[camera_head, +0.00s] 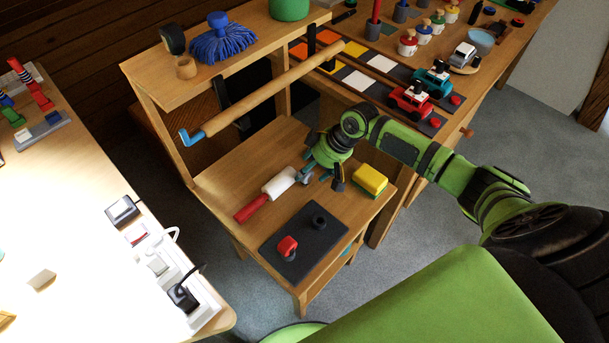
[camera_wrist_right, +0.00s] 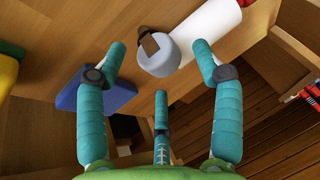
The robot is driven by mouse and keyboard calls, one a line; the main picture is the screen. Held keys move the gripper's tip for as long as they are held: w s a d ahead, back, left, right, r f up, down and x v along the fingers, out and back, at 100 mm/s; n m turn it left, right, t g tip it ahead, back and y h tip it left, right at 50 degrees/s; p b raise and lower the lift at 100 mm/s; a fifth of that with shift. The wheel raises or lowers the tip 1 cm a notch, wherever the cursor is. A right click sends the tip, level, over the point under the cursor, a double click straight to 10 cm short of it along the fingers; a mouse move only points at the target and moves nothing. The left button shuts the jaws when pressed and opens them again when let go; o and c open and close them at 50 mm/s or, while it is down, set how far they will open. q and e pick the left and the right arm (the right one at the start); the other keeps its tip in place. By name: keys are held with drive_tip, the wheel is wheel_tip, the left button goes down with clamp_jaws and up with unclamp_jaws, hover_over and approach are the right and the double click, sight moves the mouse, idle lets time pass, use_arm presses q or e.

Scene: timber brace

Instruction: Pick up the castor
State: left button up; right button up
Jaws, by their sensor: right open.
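The castor appears to be the small grey-blue wheel with a brown bracket (camera_wrist_right: 160,57) in the right wrist view. It lies on the wooden bench beside the end of a white roller (camera_wrist_right: 208,30). In the head view, a small grey piece (camera_head: 305,178) next to the roller seems to be the same thing, partly hidden by my gripper. My right gripper (camera_head: 322,172) is open above the bench. In the right wrist view its teal fingers (camera_wrist_right: 160,56) spread on either side of the castor; I cannot tell whether they touch it. My left gripper is out of view.
A blue block (camera_wrist_right: 97,95) lies close to one finger. A yellow-green sponge (camera_head: 369,180), the red-handled roller (camera_head: 262,196) and a dark mat (camera_head: 300,262) with a red piece (camera_head: 287,246) share the bench. A wooden rail (camera_head: 270,85) crosses behind.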

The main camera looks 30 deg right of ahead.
drive_tip(key=x, duration=0.2)
drive_tip(key=shift+w+a+f, duration=0.1)
drive_tip(key=shift+f, duration=0.15)
clamp_jaws()
drive_tip(key=shift+r, duration=0.1)
